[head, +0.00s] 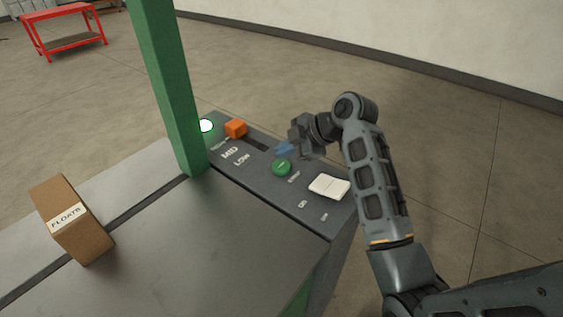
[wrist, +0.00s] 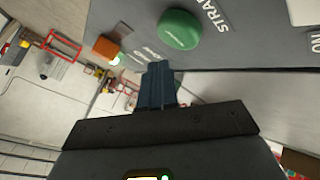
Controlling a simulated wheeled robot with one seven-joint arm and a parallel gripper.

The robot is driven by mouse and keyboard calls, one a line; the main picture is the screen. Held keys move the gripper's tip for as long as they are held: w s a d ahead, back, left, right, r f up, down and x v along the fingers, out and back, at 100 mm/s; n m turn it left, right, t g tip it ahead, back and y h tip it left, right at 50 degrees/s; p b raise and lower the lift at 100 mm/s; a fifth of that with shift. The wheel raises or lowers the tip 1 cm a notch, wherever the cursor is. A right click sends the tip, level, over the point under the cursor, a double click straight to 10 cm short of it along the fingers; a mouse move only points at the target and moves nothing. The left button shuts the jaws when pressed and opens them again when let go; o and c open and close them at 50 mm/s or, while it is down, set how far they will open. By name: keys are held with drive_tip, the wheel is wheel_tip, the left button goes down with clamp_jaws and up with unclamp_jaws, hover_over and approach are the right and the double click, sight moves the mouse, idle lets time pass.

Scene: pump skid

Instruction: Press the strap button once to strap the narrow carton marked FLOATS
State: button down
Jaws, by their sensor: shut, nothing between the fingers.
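The carton marked FLOATS (head: 72,219) is brown with a white label and stands tilted-looking at the left on the grey machine top, across the dark strap slot. The green round strap button (head: 282,168) is on the dark control panel. In the wrist view the button (wrist: 180,29) shows at the top, beside the letters STRA. My gripper (head: 283,148) is shut and empty, its blue fingers just above and behind the button in the head view. In the wrist view the fingertips (wrist: 158,66) point toward the panel below the button; I see a gap between them and the button.
An orange slider knob (head: 236,128) sits by the labels MID and LOW, near a lit green-white lamp (head: 207,126). A white rocker switch (head: 329,187) lies right of the button. A green post (head: 172,90) rises between carton and panel. A red table (head: 62,30) stands far back.

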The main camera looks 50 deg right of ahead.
sight(285, 166)
drive_tip(key=shift+r+p, duration=1.15)
drive_tip(key=shift+r, duration=0.75)
